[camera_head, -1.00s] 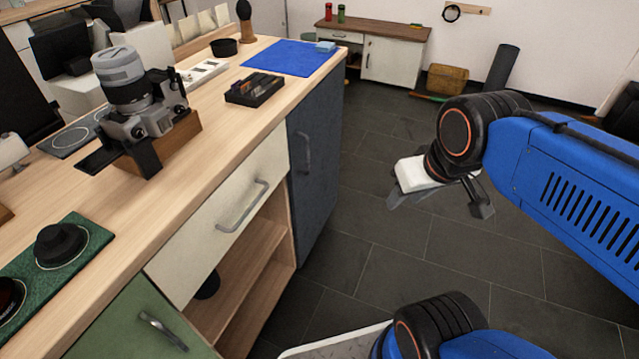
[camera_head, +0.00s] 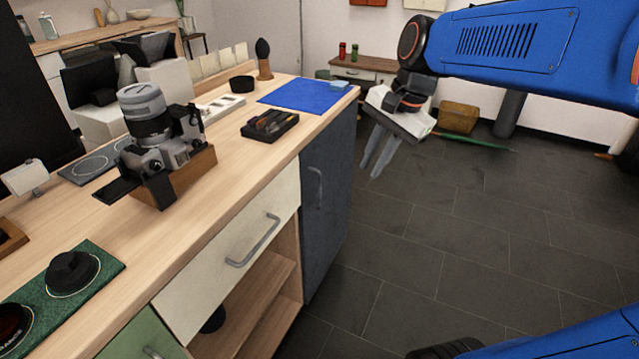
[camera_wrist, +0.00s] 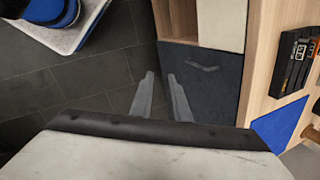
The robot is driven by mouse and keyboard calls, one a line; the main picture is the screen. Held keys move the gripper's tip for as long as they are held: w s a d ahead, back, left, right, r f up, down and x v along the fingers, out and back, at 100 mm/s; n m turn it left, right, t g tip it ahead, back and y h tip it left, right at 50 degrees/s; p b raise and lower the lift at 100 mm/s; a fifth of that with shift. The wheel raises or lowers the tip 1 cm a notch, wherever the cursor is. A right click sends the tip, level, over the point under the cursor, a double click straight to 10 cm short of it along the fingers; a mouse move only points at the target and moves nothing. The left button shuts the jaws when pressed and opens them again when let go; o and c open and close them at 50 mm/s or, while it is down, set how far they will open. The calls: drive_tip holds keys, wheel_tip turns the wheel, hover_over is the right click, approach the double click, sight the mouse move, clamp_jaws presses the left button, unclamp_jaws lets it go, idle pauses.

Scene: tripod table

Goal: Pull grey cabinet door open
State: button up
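The grey cabinet door (camera_head: 328,205) is a dark blue-grey panel at the right end of the wooden counter. It looks shut. Its curved grey bar handle (camera_head: 319,187) is near the door's left edge, in the upper part. The door (camera_wrist: 205,92) and its handle (camera_wrist: 203,67) also show in the wrist view, ahead and to the right of my fingers. My gripper (camera_head: 371,172) is to the right of the door in the head view, fingers pointing down. Its two fingers (camera_wrist: 160,76) are apart with nothing between them. It appears clear of the handle.
A cream drawer (camera_head: 235,260) and an open shelf (camera_head: 262,292) are left of the door. A camera (camera_head: 160,140), a black tray (camera_head: 270,125) and a blue mat (camera_head: 300,95) lie on the counter. The dark floor (camera_head: 450,240) to the right is clear.

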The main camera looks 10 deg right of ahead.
drive_tip(key=w+a+r+m+g+y, duration=0.25)
drive_tip(key=w+m, duration=0.45)
drive_tip(key=w, duration=0.5)
drive_tip(key=shift+t+h, duration=0.35)
drive_tip(key=shift+t, duration=0.1)
drive_tip(key=x, duration=1.8)
drive_tip(key=shift+w, duration=0.15)
clamp_jaws()
